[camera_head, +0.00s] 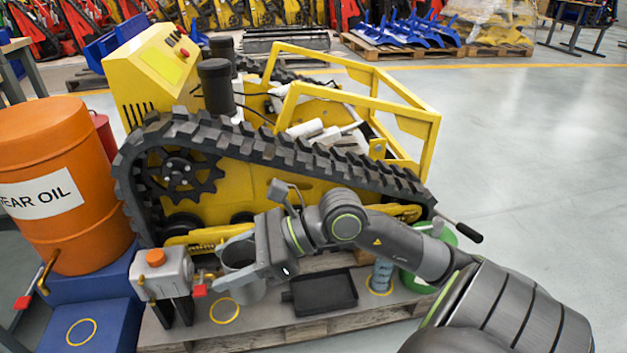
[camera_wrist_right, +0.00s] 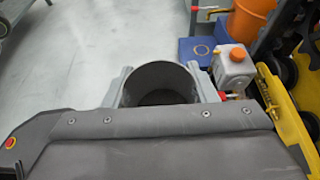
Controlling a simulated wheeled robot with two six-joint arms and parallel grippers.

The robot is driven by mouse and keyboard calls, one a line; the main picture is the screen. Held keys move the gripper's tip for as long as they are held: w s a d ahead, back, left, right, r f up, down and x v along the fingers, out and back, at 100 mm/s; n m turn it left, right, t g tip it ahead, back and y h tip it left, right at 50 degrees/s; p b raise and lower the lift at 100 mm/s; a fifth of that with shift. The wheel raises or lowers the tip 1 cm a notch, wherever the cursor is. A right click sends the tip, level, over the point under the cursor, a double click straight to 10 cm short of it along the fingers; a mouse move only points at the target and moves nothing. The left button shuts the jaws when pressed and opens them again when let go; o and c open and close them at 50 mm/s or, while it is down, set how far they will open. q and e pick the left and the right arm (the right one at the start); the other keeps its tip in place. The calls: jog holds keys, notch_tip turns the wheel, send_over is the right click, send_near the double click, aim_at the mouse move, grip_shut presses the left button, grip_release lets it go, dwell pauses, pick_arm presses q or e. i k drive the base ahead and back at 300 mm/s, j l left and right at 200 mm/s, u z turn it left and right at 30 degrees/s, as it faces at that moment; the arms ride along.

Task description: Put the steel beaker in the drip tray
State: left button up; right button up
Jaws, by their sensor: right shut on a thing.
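My right gripper (camera_head: 243,262) is shut on the steel beaker (camera_head: 249,292), a grey open-topped cup. It holds the beaker upright at the left of the drip tray, partly hiding it. In the right wrist view the beaker (camera_wrist_right: 160,78) sits between the two fingers (camera_wrist_right: 162,92), its round mouth open and dark inside. The drip tray (camera_head: 323,293) is a flat black tray with a low rim and a short handle at its left, lying on the grey pallet top. My left gripper is not in view.
A white tank with an orange cap (camera_head: 163,268) stands left of the beaker. A ribbed blue-grey cylinder (camera_head: 381,274) and a green bucket (camera_head: 436,240) are right of the tray. The yellow tracked carrier (camera_head: 255,180) stands close behind. An orange drum (camera_head: 60,180) is at far left.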

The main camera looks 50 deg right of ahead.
aim_at(323, 293)
jog(key=i+j+z, duration=0.1)
jog(key=i+j, duration=0.15)
jog(key=i, duration=0.25)
jog(key=i+j+z, duration=0.15)
jog(key=i+j, duration=0.15)
jog(key=i, duration=0.15)
jog(key=z, duration=1.05)
